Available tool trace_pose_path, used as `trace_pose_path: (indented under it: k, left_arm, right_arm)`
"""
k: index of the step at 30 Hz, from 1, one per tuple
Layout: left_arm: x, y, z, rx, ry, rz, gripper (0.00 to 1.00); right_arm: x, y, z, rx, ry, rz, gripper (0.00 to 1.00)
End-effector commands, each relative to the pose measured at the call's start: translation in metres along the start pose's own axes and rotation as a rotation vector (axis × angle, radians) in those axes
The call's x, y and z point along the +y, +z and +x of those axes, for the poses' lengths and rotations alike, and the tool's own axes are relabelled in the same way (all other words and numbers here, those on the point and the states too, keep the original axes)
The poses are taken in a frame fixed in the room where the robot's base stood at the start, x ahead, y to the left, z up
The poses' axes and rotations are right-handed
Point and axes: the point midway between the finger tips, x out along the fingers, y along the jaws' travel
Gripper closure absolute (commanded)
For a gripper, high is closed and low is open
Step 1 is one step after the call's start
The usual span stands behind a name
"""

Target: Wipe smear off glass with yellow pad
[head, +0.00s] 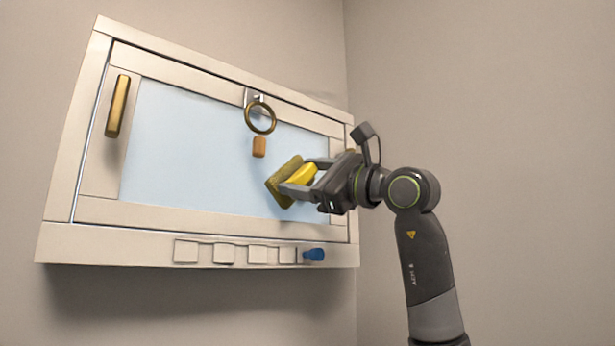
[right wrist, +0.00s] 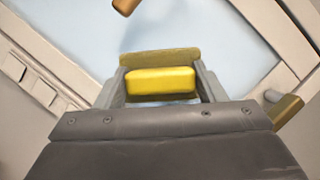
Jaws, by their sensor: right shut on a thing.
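The yellow pad (head: 284,180) is in my right gripper (head: 298,184), at the lower right of the glass. The right gripper is shut on the pad's yellow grip block, which also shows in the right wrist view (right wrist: 160,82). The pad's darker flat face is toward the glass; I cannot tell whether it touches. The pale blue glass (head: 190,150) fills the framed door of a wall cabinet. An orange-brown patch (head: 259,147), which may be the smear, is at the upper middle of the glass, up and left of the pad. My left gripper is not in view.
A brass ring (head: 261,117) hangs from the top of the frame, just above the orange-brown patch. A brass handle (head: 117,106) is on the door's left side. Several square buttons (head: 223,253) and a blue knob (head: 314,254) line the lower ledge.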

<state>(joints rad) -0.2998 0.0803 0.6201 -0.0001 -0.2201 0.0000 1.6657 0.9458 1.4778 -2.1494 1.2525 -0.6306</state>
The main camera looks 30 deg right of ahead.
Motion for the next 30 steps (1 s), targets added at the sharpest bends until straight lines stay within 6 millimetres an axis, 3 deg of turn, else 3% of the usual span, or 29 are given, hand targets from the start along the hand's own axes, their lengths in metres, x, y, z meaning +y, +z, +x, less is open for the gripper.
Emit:
trace_pose_path:
  k: [23,30]
  left_arm:
    - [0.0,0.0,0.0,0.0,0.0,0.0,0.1]
    - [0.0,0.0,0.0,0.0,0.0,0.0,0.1]
  right_arm:
    - [0.0,-0.005,0.013,0.0,-0.001,-0.001,0.55]
    - [-0.013,-0.017,0.007,0.002,-0.001,0.001,0.55]
